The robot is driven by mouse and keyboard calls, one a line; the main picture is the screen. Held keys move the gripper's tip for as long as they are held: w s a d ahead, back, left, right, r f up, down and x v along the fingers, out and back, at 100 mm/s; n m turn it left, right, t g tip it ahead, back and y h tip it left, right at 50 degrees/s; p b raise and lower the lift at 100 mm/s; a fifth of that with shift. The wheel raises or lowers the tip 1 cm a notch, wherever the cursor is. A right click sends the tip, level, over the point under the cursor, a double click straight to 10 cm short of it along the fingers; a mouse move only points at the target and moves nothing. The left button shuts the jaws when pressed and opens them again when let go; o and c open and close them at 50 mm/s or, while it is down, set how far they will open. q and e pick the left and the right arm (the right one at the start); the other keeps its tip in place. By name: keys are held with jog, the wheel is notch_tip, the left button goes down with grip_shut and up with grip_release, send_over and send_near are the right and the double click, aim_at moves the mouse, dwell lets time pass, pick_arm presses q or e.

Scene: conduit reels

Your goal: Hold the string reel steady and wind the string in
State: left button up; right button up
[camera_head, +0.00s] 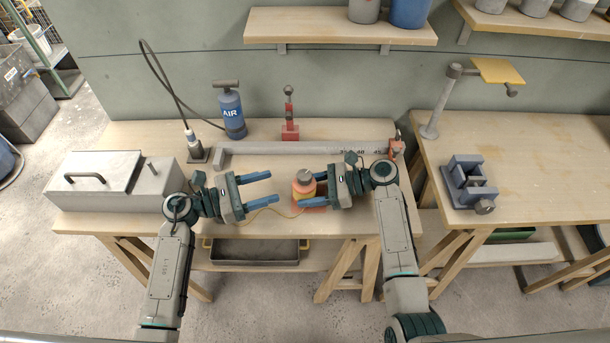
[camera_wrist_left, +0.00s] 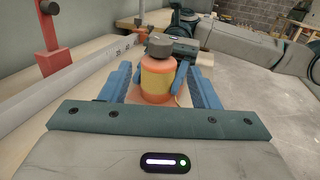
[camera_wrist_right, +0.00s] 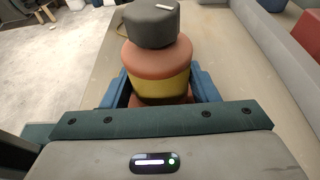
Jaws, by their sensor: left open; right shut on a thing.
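The string reel (camera_head: 304,188) stands on the left table, with orange flanges, a yellow string winding and a dark grey knob (camera_head: 304,175) on top. My right gripper (camera_head: 308,190) is shut on the reel from the right; the reel fills the space between its fingers in the right wrist view (camera_wrist_right: 160,72). My left gripper (camera_head: 275,187) is open and empty, left of the reel, its fingers pointing at it. The left wrist view shows the reel (camera_wrist_left: 158,80) ahead between the left fingers. A thin yellow string (camera_head: 270,208) runs loosely from the reel toward the left gripper.
A grey rail (camera_head: 270,147) lies behind the reel. A red clamp (camera_head: 290,130), a blue air pump (camera_head: 232,112) and a cable stand (camera_head: 195,150) are at the back. A grey box (camera_head: 98,180) is at left. A second table (camera_head: 530,150) holds a vise (camera_head: 468,183).

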aim_at(305, 178)
pick_arm(q)
jog(key=x, duration=1)
jog(key=shift+w+d, duration=0.1)
jog(key=shift+d, duration=0.1)
jog(key=c, duration=1)
jog(key=shift+m+g, duration=0.4)
jog(key=shift+g, duration=0.2)
jog(key=m+g+h, duration=0.1)
jog(key=m+g, duration=0.2)
jog(key=g, duration=0.2)
jog(key=shift+m+g, duration=0.4)
jog(key=shift+f+m+g+y, duration=0.1)
jog(key=shift+m+g+y, duration=0.35)
jog(key=shift+m+g, duration=0.95)
jog(key=shift+m+g+y, duration=0.45)
jog(key=shift+m+g, duration=0.35)
jog(key=shift+g, duration=1.4)
